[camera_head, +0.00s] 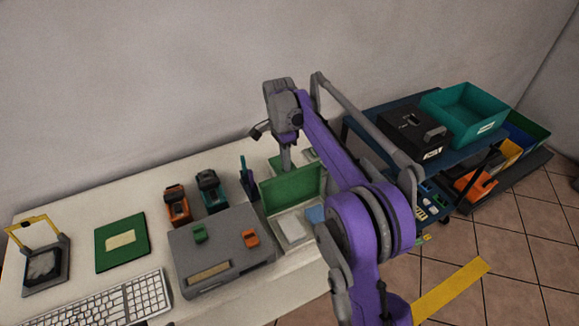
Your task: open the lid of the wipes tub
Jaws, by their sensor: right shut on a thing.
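An open box with pale contents (291,229) stands at the right end of the table, and its green lid (293,187) is raised nearly upright. I take this to be the wipes tub, but no label is readable. My right gripper (287,162) points down at the upper edge of the lid, reaching over from the right. It is shut; its fingertips are partly hidden behind the lid, so the exact contact is unclear. My left gripper is not in view.
A grey case (215,243), orange (177,205) and teal (211,191) devices, a green pad (122,242) and a keyboard (110,300) crowd the table. A dark shelf (362,125) with a black box (410,130) and teal bin (462,110) stands right.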

